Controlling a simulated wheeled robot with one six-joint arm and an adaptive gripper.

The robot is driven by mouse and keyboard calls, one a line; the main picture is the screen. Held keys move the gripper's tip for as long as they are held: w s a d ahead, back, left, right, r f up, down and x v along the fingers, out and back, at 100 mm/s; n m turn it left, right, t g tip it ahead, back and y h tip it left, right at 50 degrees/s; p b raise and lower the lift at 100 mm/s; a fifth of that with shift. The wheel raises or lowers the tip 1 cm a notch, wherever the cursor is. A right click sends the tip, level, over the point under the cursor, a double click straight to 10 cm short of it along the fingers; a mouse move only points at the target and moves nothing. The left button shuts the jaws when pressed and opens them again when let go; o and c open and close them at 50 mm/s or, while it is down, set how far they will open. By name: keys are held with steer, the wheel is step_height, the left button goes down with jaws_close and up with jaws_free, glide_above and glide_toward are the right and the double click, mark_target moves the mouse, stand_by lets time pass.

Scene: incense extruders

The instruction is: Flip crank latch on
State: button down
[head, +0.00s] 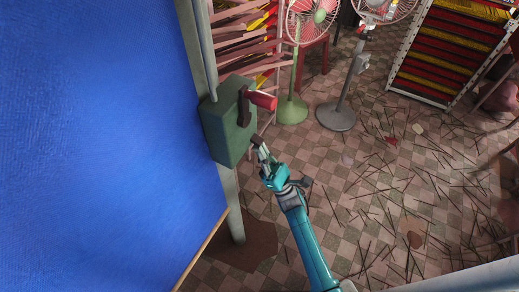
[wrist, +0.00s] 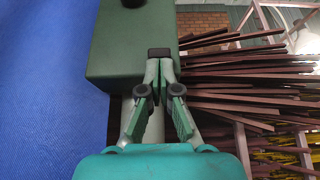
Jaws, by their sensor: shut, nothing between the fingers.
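A green box (head: 228,120) is fixed to a grey post beside the blue panel. A dark crank arm (head: 244,105) with a red handle (head: 263,100) sticks out from its right side, with the handle pointing right. My gripper (head: 258,143) is below the handle, near the lower right of the box, with its fingers shut and nothing held. In the wrist view my gripper (wrist: 158,58) has its dark fingertips together in front of the lower right part of the green box (wrist: 130,45). I cannot tell whether they touch it. The red handle does not show in the wrist view.
The blue panel (head: 100,140) fills the left side. A green fan (head: 292,108) and a grey fan (head: 336,115) stand behind the box. Incense racks (head: 450,50) are at the back. Thin sticks litter the tiled floor (head: 380,200). Brown sticks (wrist: 245,85) jut out at right in the wrist view.

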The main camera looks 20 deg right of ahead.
steer(key=r+g+h, duration=0.1)
steer(key=s+d+r+g+h, duration=0.1)
steer(key=g, duration=0.1)
steer(key=shift+s+g+h, duration=0.25)
steer(key=shift+g+h, duration=0.05)
stand_by(0.3)
steer(key=s+r+v, duration=0.1)
steer(key=v, duration=1.2)
steer(key=shift+d, duration=0.35)
steer(key=shift+r, duration=0.15)
